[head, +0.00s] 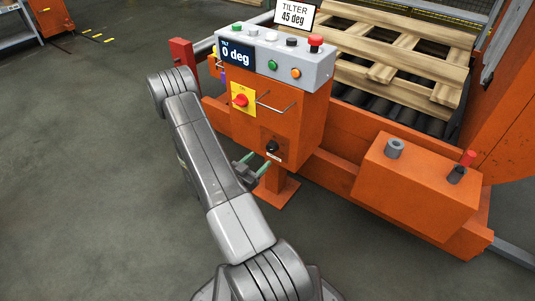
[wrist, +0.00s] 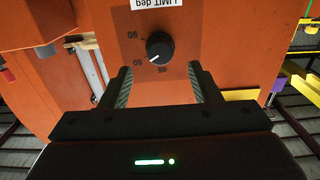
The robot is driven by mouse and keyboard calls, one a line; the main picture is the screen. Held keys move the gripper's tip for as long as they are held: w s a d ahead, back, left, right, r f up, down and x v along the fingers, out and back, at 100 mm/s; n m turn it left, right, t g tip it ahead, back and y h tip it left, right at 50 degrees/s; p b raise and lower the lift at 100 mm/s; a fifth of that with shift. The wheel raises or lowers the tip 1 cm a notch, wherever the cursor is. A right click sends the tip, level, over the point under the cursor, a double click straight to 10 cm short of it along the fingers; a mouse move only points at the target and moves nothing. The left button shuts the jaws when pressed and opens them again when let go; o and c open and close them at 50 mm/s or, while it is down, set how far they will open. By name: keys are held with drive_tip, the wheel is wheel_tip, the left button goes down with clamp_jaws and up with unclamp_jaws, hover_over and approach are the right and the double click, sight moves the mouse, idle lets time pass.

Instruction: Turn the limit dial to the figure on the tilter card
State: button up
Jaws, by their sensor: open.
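The limit dial is a round black knob (wrist: 159,46) on the orange pedestal's front, low down in the head view (head: 272,147). In the wrist view its panel appears upside down, with a "LIMIT deg" label (wrist: 158,3). The tilter card (head: 295,15) reads "TILTER 45 deg". My gripper (wrist: 160,75) is open and empty. Its fingers lie to either side of the knob's line, short of it and apart from it. The head view shows the gripper (head: 254,166) just before the pedestal.
The console (head: 277,60) above carries several buttons and a display (head: 237,53) reading "TILT 0 deg". A red switch on a yellow plate (head: 243,98) and metal handles stick out above the dial. An orange box (head: 415,185) stands at the right. The floor at left is clear.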

sight(270, 150)
drive_tip(key=b+x, duration=0.1)
drive_tip(key=x, duration=0.5)
drive_tip(key=shift+w+d, duration=0.15)
drive_tip(key=c, duration=1)
